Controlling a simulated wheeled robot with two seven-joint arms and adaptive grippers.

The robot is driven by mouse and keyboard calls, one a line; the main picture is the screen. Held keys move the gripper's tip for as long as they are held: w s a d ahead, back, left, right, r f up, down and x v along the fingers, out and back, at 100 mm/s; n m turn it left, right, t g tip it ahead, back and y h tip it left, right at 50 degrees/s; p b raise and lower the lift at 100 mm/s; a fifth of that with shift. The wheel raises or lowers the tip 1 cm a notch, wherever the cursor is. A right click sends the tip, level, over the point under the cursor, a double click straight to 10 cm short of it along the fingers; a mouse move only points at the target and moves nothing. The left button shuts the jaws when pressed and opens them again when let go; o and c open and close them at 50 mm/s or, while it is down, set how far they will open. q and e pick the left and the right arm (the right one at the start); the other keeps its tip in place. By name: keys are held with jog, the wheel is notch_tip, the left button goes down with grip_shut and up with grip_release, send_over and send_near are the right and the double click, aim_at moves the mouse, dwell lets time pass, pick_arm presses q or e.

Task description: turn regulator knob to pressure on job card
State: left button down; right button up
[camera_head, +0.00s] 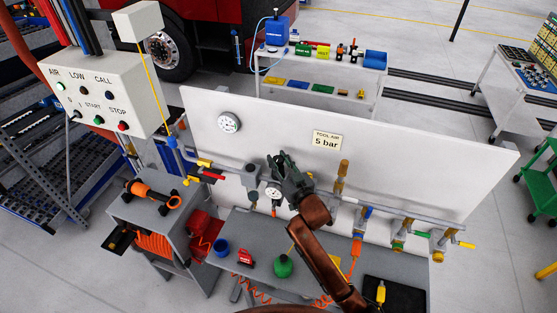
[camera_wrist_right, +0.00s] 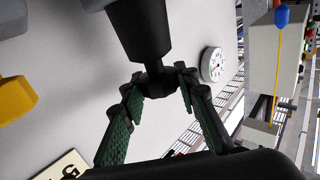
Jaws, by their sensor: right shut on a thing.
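The job card (camera_head: 327,140) on the white panel reads "TOOL AIR 5 bar"; part of it shows in the right wrist view (camera_wrist_right: 66,168). My right gripper (camera_head: 282,165) is at the regulator in front of the panel. In the right wrist view, its green-padded fingers (camera_wrist_right: 158,82) are on both sides of the black regulator knob (camera_wrist_right: 155,84), shut on it. The regulator's black body (camera_wrist_right: 140,32) extends beyond the knob. My left gripper is out of view.
A larger round gauge (camera_head: 229,122) is on the panel, left of the card. Pipes with valves (camera_head: 398,232) run along the panel's right. A grey bench (camera_head: 222,262) below holds a green bottle (camera_head: 283,266). A control box (camera_head: 100,95) hangs at left.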

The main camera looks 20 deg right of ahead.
pick_arm(q)
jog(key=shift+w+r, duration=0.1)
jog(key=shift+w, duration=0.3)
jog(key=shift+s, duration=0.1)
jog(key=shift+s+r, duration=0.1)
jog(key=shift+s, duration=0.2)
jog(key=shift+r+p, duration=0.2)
jog(key=shift+p, duration=0.15)
pick_arm(e)
jog(key=shift+r+n+y, duration=0.1)
jog(key=shift+n+y, duration=0.2)
jog(key=shift+y, duration=0.2)
